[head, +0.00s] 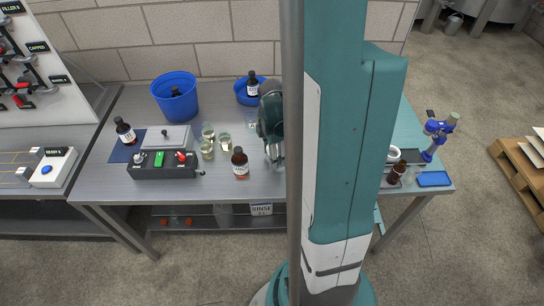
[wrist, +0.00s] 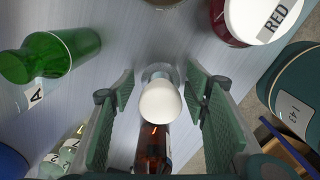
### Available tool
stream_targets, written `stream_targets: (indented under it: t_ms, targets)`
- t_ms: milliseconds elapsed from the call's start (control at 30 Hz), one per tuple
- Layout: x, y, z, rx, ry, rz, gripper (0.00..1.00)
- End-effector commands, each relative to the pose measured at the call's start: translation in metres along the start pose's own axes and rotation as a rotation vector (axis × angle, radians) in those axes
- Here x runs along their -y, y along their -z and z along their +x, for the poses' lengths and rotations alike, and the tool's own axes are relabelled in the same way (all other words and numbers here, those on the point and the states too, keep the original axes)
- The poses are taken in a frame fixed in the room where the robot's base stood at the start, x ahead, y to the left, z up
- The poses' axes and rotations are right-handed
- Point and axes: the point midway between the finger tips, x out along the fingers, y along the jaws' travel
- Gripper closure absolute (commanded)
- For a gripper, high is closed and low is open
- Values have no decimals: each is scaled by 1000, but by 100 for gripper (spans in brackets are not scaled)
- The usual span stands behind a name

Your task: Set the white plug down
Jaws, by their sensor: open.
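A white plug (wrist: 160,102) with a rounded top shows in the middle of the wrist view. A clear or grey rim shows just beyond it; I cannot tell whether the plug stands on the table or on something else. My gripper (wrist: 160,74) is open, with one green finger on each side of the plug and a gap on both sides. A brown bottle (wrist: 153,145) lies behind the plug's near side in that view. In the head view my gripper (head: 275,160) is low over the table (head: 215,190), and the plug cannot be made out.
Glass beakers (head: 208,140), a brown bottle (head: 240,165) and a control box (head: 163,165) stand left of my gripper.

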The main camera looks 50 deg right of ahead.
Motion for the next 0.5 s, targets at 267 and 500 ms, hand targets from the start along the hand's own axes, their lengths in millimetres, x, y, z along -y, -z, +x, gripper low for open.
stream_targets:
  t_ms: [267,500]
  targets:
    - [1,0,-26,0,0,0,54]
    - [0,0,-52,0,0,0,54]
